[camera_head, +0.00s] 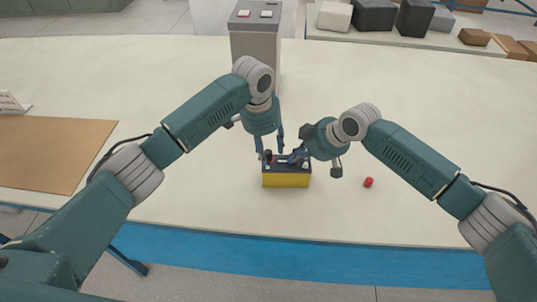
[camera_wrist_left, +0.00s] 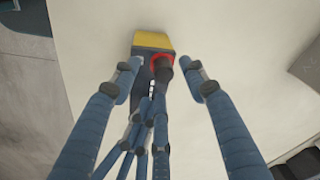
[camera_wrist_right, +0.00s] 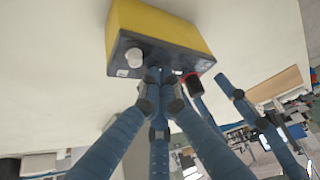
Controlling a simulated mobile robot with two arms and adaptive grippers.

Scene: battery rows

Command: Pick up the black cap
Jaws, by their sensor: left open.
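The yellow battery with a dark top (camera_head: 286,179) stands on the table near its front edge. The black cap (camera_wrist_right: 194,85) sits at the red-ringed post of the battery; it also shows in the left wrist view (camera_wrist_left: 163,71). My left gripper (camera_head: 269,147) points down over the battery. Its two fingers (camera_wrist_left: 161,82) are spread either side of the black cap, apart from it. My right gripper (camera_head: 297,157) reaches the battery's top from the right. Its fingertips (camera_wrist_right: 160,86) are close together at the battery's top edge; I cannot tell whether they grip anything. A red cap (camera_head: 368,182) lies on the table to the right.
A white post (camera_wrist_right: 134,57) stands bare on the battery. A grey box with buttons (camera_head: 255,40) stands behind the battery. A brown mat (camera_head: 50,150) lies at the left. Grey, black and brown blocks (camera_head: 374,15) sit at the back right. The table around the battery is mostly clear.

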